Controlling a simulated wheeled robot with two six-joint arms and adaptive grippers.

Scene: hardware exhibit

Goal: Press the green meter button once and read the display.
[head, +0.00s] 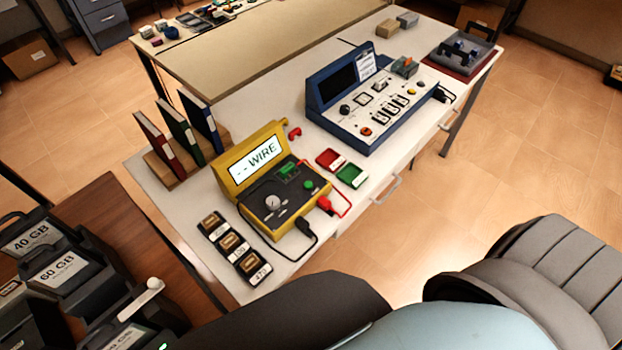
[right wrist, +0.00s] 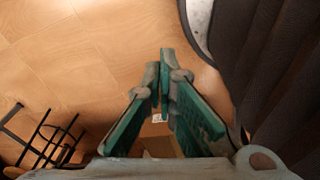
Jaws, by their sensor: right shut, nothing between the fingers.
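The yellow meter (head: 283,222) stands on the white table in the head view, its lit display (head: 253,158) tilted up and reading "-- WIRE". A round green button (head: 308,185) is on the right of its dark panel, with a grey knob (head: 272,203) to the left. A small green part (head: 288,172) with a red lead sits on the panel's far side. My right gripper (right wrist: 165,60) is shut and empty in the right wrist view, with floor behind it and no meter in that view. My left gripper is not in view.
A blue console (head: 370,97) stands behind the meter. Red (head: 331,159) and green (head: 351,176) trays lie to its right. Several labelled dark blocks (head: 233,245) line its left. Red and black leads hang near the table's front edge. Upright binders (head: 161,144) stand far left.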

